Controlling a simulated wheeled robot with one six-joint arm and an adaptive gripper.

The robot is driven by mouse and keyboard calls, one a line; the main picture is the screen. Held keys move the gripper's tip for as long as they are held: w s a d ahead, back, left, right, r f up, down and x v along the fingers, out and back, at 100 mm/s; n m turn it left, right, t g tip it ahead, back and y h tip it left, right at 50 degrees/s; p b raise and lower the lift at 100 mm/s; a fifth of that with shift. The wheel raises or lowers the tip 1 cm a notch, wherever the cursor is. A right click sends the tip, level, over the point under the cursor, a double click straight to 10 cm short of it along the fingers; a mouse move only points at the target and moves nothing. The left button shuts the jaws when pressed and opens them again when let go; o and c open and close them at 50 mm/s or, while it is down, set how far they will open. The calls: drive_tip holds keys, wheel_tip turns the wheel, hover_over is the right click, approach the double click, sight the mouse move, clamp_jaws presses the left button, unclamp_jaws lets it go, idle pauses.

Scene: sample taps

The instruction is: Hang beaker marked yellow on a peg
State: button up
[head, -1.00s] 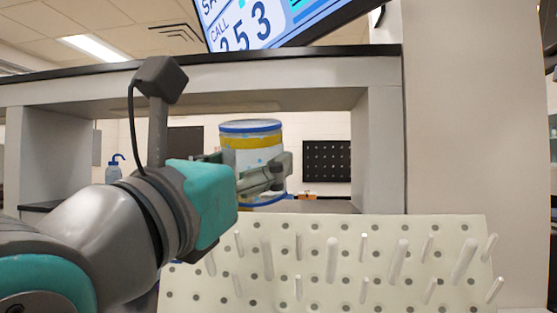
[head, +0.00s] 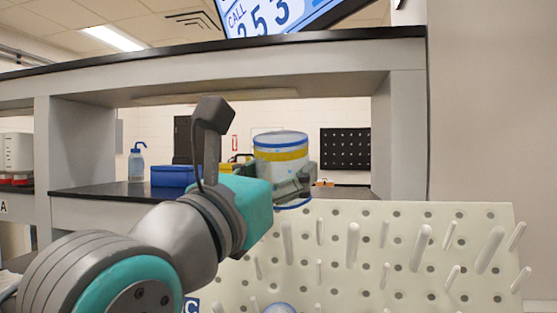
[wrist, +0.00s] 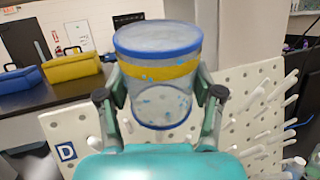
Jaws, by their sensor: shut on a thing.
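The beaker marked yellow (head: 281,166) is a clear cup with blue rims and a yellow band. It shows upright in the wrist view (wrist: 157,88), with blue specks or drops on its wall. My gripper (head: 279,187) is shut on the beaker, one finger on each side, in the wrist view (wrist: 160,105). The white pegboard (head: 405,258) with several upward-slanting pegs stands below and to the right of the beaker in the head view. One peg (head: 353,244) is right of the held beaker. The beaker appears above the board's top edge, apart from the pegs.
A shelf unit (head: 300,70) spans behind the arm, with a dark counter, a blue box (head: 174,176) and a wash bottle (head: 137,163). A rounded clear-blue thing (head: 279,308) shows at the bottom edge. In the wrist view, a yellow box (wrist: 72,68) sits on the counter.

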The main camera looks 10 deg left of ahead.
drive_tip(key=shift+w+f, duration=0.5)
drive_tip(key=shift+f, duration=1.1)
drive_tip(key=shift+w+f, duration=0.55)
drive_tip(key=shift+f, duration=1.1)
drive_tip(key=shift+w+f, duration=0.5)
drive_tip(key=shift+f, duration=1.1)
drive_tip(key=o, duration=1.2)
approach(287, 236)
drive_tip(key=s, duration=0.1)
drive_tip(key=s+a+r, duration=0.1)
drive_tip(key=s, duration=0.1)
drive_tip(key=s+r, duration=0.1)
drive_tip(key=shift+s+a, duration=0.15)
drive_tip(key=shift+s, duration=0.1)
